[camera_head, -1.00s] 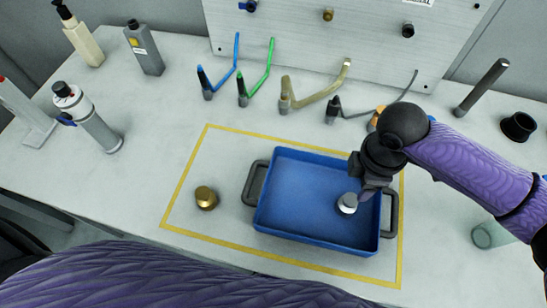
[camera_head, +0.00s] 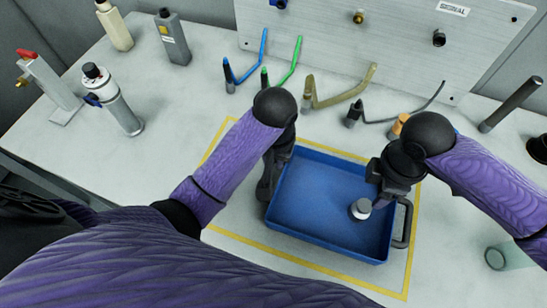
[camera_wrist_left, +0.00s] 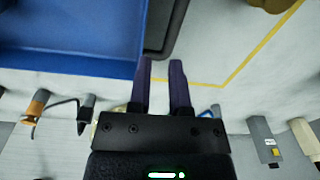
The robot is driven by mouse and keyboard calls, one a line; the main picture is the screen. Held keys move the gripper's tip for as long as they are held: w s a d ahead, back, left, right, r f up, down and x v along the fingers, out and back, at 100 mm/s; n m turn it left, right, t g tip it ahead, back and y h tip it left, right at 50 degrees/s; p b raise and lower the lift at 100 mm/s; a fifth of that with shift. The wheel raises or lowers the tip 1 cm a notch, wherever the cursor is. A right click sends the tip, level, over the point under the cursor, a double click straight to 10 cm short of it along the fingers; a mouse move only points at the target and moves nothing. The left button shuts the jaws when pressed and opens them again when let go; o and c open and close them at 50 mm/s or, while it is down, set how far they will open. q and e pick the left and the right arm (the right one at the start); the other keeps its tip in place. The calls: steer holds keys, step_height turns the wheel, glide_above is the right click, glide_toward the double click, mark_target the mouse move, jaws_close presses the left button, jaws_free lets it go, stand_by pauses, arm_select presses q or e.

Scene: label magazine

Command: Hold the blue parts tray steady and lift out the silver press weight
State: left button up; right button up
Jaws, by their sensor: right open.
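The blue parts tray (camera_head: 322,240) lies on the bench, with the silver press weight (camera_head: 360,208) upright on its floor towards the right. My right gripper (camera_head: 376,200) is open beside and just above the weight; whether its fingers straddle the weight is unclear. My left gripper (camera_head: 264,190) is at the tray's left side, mostly covering the left handle. In the left wrist view, its two fingers (camera_wrist_left: 161,68) are apart and empty, their tips just short of the dark tray handle (camera_wrist_left: 158,48). The tray wall (camera_wrist_left: 125,66) is beside them.
Yellow tape (camera_head: 262,247) outlines the area around the tray. A brass weight (camera_wrist_left: 270,4) shows at the wrist view's edge; the left arm hides it in the head view. Tools and a panel (camera_head: 400,65) stand behind. A glass (camera_head: 496,257) is at right.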

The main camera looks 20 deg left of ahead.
mark_target(280, 187)
arm_select(q)
steer(key=shift+s+d+r+m, duration=0.1)
steer(key=shift+s+d+m, duration=0.1)
steer(key=shift+d, duration=0.25)
steer(key=shift+s+d+r+m, duration=0.1)
steer(key=shift+d+m, duration=0.1)
steer(key=shift+d, duration=0.25)
step_height(280, 187, down, 9)
steer(key=shift+f, duration=0.1)
jaws_close()
stand_by(0.9)
